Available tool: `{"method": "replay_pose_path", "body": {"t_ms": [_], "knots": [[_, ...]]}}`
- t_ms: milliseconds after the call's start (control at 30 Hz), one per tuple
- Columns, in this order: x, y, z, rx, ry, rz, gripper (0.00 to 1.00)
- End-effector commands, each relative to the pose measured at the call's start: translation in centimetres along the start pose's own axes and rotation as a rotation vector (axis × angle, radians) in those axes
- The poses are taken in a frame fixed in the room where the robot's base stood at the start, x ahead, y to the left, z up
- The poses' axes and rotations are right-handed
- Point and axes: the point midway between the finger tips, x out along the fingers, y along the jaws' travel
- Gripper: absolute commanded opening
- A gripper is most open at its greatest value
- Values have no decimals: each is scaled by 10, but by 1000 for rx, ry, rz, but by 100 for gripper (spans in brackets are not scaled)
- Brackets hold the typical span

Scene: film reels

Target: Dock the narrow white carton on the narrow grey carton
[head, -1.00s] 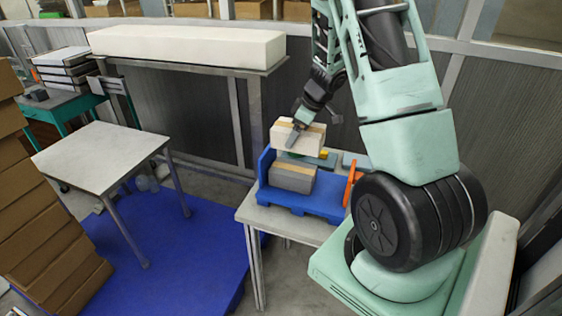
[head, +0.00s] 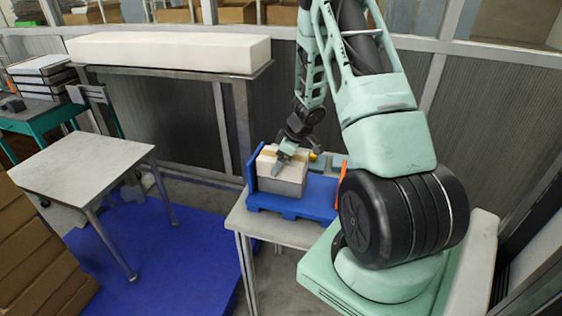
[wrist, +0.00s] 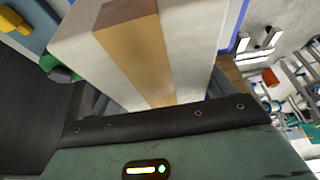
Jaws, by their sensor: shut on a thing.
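The narrow white carton (head: 281,172), with a tan tape strip, is held by my gripper (head: 287,152) and sits directly over the grey carton. In the wrist view the white carton (wrist: 190,45) fills the space between the fingers, its tape strip running away from the palm. The narrow grey carton (head: 291,188) shows only as a low band beneath the white one; the rest is hidden. The two look level and nearly lined up. I cannot tell whether they touch fully or a small gap is left.
The cartons are on a blue tray (head: 320,205) with a raised left wall (head: 252,165), on a pale table (head: 240,221). An orange piece (head: 342,172) stands at its right. A yellow item (head: 314,156) is behind. An empty table (head: 80,163) stands left.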

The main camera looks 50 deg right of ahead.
Motion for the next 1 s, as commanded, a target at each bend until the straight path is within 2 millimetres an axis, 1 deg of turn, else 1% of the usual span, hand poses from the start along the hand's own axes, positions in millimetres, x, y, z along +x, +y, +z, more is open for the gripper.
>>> {"method": "replay_pose_path", "body": {"t_ms": [233,267,300,333,567,667,767,1000], "knots": [[1,0,0,0,1,1,43],[2,0,1,0,0,0,84],[1,0,0,0,0,0,96],[1,0,0,0,0,0,100],[0,0,0,0,0,1,100],[-6,0,-1,-1,0,2,100],[-20,1,-1,-1,0,3,100],[-72,0,-2,-3,1,3,100]]}}
